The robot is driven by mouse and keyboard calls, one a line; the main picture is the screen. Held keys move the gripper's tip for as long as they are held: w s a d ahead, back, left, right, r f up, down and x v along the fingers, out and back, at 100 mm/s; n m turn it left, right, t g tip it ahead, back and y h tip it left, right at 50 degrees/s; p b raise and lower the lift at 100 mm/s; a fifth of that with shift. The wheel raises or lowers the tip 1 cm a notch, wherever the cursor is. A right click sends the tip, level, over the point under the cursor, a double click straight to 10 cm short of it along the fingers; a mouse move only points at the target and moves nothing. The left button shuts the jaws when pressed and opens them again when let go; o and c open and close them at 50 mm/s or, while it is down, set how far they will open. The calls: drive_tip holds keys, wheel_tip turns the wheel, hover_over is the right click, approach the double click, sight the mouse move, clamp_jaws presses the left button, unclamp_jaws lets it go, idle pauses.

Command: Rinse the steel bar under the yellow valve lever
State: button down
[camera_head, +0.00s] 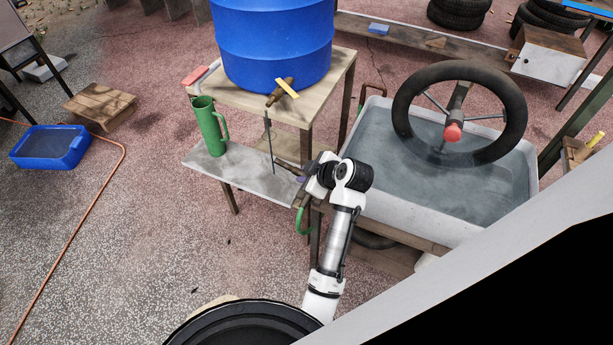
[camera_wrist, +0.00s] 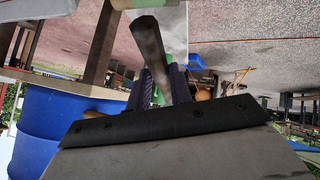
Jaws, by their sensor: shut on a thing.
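The steel bar (camera_head: 270,145) is thin, dark and nearly upright in the head view. My gripper (camera_head: 293,172) is shut on it near its lower end, at the right. The bar's top appears just below the brass tap (camera_head: 275,97) with the yellow valve lever (camera_head: 288,88), on the front of the blue drum (camera_head: 270,45). I cannot tell whether bar and tap touch. No water stream is clearly visible. In the wrist view the dark bar (camera_wrist: 150,45) stands between the purple-padded fingers, large and close. The fingertips are partly hidden.
A green jug (camera_head: 209,125) stands on the grey shelf (camera_head: 200,167) to the left. The drum rests on a wooden table (camera_head: 335,75). A white tub of water (camera_head: 400,195) with a black steering wheel (camera_head: 405,125) above it is at the right.

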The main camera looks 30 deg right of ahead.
drive_tip(key=w+d+f+b, duration=0.1)
drive_tip(key=w+b, duration=0.4)
drive_tip(key=w, duration=0.8)
drive_tip(key=shift+d+f, duration=0.3)
drive_tip(key=shift+f, duration=0.5)
drive_tip(key=shift+d, duration=0.15)
drive_tip(key=shift+d+b, duration=0.4)
drive_tip(key=shift+d, duration=0.05)
drive_tip(key=shift+a, duration=0.2)
drive_tip(key=shift+a, duration=0.4)
drive_tip(key=shift+d, duration=0.1)
